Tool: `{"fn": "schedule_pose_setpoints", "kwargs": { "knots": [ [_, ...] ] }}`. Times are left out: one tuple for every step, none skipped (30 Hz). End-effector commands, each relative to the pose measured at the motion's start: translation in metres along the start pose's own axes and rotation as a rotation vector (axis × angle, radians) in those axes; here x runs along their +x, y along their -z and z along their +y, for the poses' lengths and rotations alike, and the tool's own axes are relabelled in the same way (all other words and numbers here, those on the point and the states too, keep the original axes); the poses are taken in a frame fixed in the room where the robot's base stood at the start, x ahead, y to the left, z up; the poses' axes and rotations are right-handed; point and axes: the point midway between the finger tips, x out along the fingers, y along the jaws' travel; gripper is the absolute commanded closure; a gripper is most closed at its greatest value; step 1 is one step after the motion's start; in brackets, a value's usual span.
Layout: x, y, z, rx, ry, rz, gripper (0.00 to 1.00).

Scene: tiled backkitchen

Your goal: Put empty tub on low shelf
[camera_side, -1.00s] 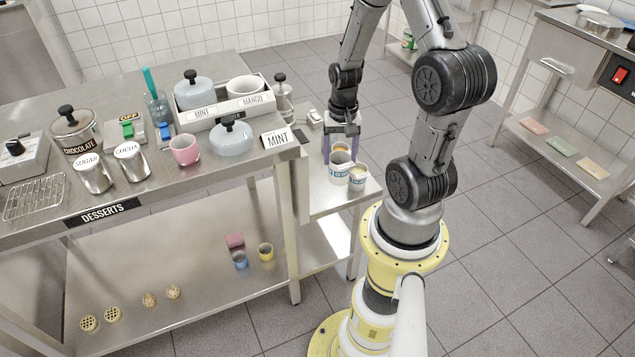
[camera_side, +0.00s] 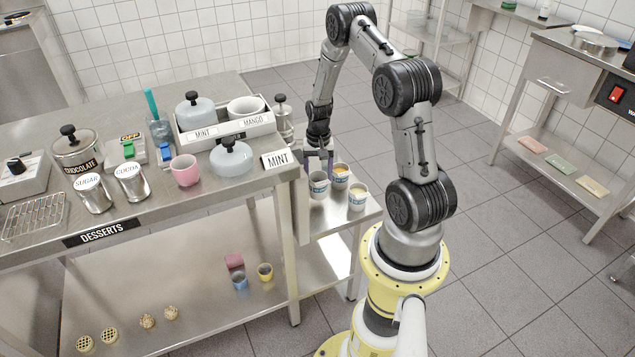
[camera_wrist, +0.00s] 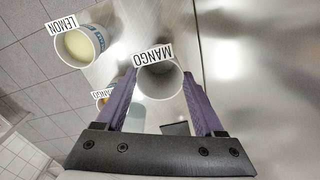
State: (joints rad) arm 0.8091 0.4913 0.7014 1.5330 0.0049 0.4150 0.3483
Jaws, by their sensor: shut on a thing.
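My gripper (camera_side: 318,160) is low over the small steel side table (camera_side: 335,222), shut on a white tub (camera_side: 318,186). In the wrist view the tub (camera_wrist: 158,84) sits between the purple fingers, carries a MANGO label and looks empty and grey inside. It looks upright; I cannot tell whether its base touches the table. A LEMON tub (camera_side: 357,198) with pale yellow contents and a second mango tub (camera_side: 341,177) with orange contents stand to its right.
A counter leg (camera_side: 288,260) stands between shelf and side table.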

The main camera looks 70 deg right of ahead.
Motion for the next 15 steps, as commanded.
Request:
{"fn": "schedule_pose_setpoints", "kwargs": {
  "knots": [
    [0.002, 0.001, 0.0, 0.0, 0.0, 0.0, 1.0],
    [0.003, 0.002, -0.001, 0.0, 0.0, -0.001, 1.0],
    [0.005, 0.004, -0.001, 0.0, 0.0, -0.001, 1.0],
    [0.008, 0.005, -0.002, 0.0, 0.0, 0.0, 1.0],
    [0.011, 0.006, -0.002, 0.0, -0.001, -0.002, 1.0],
    [0.018, 0.005, -0.002, 0.0, -0.001, -0.003, 1.0],
    [0.022, 0.005, -0.002, 0.0, -0.001, -0.003, 1.0],
    [0.026, 0.005, -0.002, 0.0, -0.001, -0.004, 1.0],
    [0.032, 0.005, -0.002, 0.0, -0.001, -0.003, 1.0],
    [0.035, 0.005, -0.002, 0.0, -0.001, -0.002, 1.0],
    [0.037, 0.005, -0.002, 0.0, 0.0, -0.001, 1.0],
    [0.038, 0.005, -0.002, 0.0, 0.0, -0.001, 1.0],
    [0.038, 0.005, -0.002, 0.0, 0.0, -0.001, 1.0],
    [0.038, 0.005, -0.002, 0.0, 0.0, 0.0, 1.0],
    [0.038, 0.005, -0.002, 0.0, 0.0, 0.0, 1.0]
  ]
}}
